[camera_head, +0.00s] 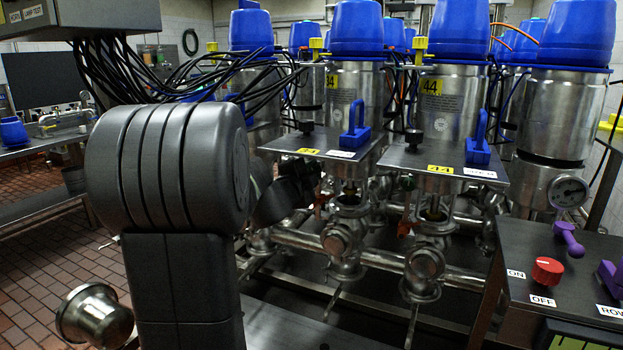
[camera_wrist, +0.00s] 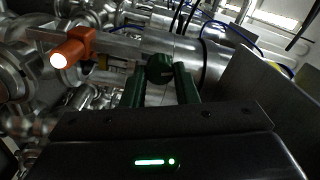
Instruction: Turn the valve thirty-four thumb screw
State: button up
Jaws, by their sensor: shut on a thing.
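In the wrist view, the thumb screw (camera_wrist: 160,68) is a small dark green-black knob between the two dark green fingers of my gripper (camera_wrist: 160,82). The fingers are shut on its sides. In the head view, my gripper (camera_head: 308,180) is a dark shape just under the left steel plate (camera_head: 330,146), partly behind my own arm. That plate bears a small yellow label, hard to read, which looks like 34. The thumb screw is hidden there by my gripper.
An orange handle (camera_wrist: 75,47) sits left of the knob. To the right stands the neighbouring valve 44 with its plate (camera_head: 450,165) and red handle (camera_head: 405,228). Steel pipes (camera_head: 370,255) run below. A control box (camera_head: 560,270) stands at the right. Black cables (camera_head: 160,80) hang at upper left.

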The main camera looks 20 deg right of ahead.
jog(key=shift+f+m+b, duration=0.1)
jog(key=shift+m+b, duration=0.65)
jog(key=shift+m, duration=1.05)
jog(key=o, duration=1)
jog(key=shift+s+a, duration=0.1)
jog(key=p+v, duration=0.1)
jog(key=v, duration=1.2)
jog(key=shift+s+a, duration=0.2)
jog(key=shift+a, duration=0.05)
jog(key=shift+w+d, duration=0.1)
